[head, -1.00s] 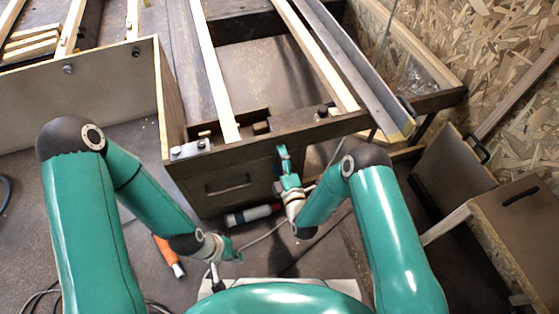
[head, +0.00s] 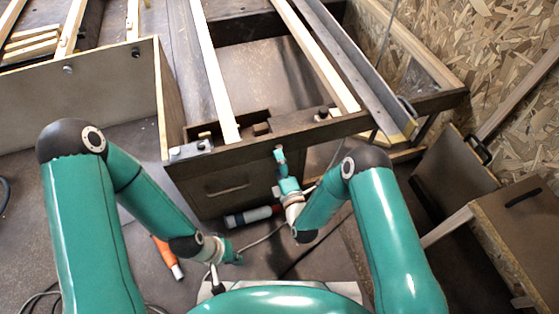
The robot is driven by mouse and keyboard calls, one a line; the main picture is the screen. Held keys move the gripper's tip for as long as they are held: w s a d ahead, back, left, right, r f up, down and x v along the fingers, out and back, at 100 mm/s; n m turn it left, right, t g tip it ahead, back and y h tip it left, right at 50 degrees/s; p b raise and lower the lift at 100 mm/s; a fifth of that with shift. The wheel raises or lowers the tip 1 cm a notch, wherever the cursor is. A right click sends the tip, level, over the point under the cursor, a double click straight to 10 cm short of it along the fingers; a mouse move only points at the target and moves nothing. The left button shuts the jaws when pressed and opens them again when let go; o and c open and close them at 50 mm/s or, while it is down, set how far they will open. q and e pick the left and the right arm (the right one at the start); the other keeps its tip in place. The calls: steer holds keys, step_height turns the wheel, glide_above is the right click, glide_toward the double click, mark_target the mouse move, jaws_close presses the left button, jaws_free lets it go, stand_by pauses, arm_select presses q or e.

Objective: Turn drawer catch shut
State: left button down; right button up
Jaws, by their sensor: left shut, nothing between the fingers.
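The drawer front (head: 222,203) is a dark panel with a slot-like pull, set below the bench's front rail. It appears closed. My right gripper (head: 280,154) is up against the right end of the drawer front, just under the rail. The catch cannot be made out there; the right gripper and wrist may hide it. Whether the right fingers are open or shut is too small to tell. My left gripper (head: 234,257) is shut and empty, low in front of the drawer and apart from it.
The bench's front rail (head: 245,152) carries pale wooden slats and a metal rail. A grey-and-dark cylinder (head: 252,215) and an orange-and-white tool (head: 168,258) lie on the floor. Brown boxes (head: 512,230) stand at the right. A cable crosses the floor near my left gripper.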

steer(key=shift+w+d+r, duration=0.1)
steer(key=shift+r, duration=0.05)
steer(key=v, duration=0.7)
steer(key=shift+s, duration=0.25)
stand_by(0.3)
